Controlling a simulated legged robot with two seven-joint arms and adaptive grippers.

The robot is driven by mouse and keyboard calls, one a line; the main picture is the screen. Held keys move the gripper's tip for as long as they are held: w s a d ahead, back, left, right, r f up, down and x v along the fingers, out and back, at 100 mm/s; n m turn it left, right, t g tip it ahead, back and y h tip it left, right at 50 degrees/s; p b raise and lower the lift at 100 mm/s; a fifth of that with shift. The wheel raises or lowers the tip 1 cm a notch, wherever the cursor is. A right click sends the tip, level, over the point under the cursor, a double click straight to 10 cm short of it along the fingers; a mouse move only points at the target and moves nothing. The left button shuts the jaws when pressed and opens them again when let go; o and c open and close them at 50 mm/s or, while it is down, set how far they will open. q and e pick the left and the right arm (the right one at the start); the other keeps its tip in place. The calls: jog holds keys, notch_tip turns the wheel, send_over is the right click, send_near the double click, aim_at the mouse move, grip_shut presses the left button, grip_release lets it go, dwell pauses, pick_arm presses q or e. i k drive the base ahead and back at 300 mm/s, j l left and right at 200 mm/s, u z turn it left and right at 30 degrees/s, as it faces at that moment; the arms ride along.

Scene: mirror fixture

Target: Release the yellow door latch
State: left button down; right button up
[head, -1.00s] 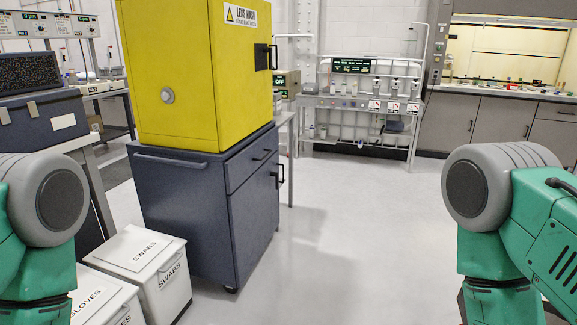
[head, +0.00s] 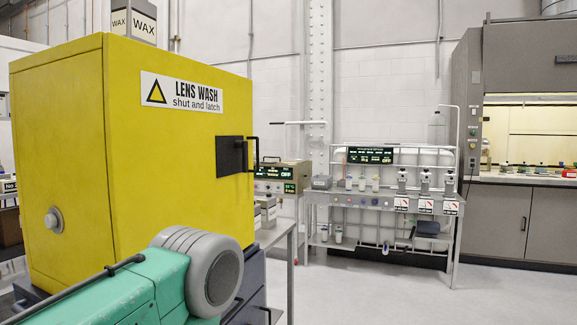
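The yellow cabinet (head: 70,150) stands at the left in the head view, its door (head: 175,180) facing right and shut as far as I can see. The door bears a white "LENS WASH shut and latch" label (head: 183,93). The black latch (head: 232,156), a plate with a bar handle, sits at the door's right edge. My green and grey left arm rises in front of the cabinet's lower part, below the latch and apart from it in the picture. Neither gripper is in view.
A dark blue base cabinet (head: 252,290) supports the yellow one, mostly hidden by my arm. A metal table with an instrument (head: 283,174) stands just behind. A white rack bench (head: 380,200) and a fume hood (head: 520,140) are farther back. Floor at the lower right is clear.

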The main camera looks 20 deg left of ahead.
aim_at(243, 144)
jog(key=i, duration=1.9)
jog(key=i+z, duration=0.9)
jog(key=i+l+z, duration=0.1)
jog(key=z, duration=0.35)
jog(key=i+z, duration=0.2)
jog(key=z, duration=0.3)
jog(key=i+z, duration=0.15)
jog(key=z, duration=0.3)
jog(key=i+j+z, duration=0.1)
jog(key=z, duration=0.4)
jog(key=i+z, duration=0.3)
jog(key=i, duration=0.15)
jog(key=u, duration=5.55)
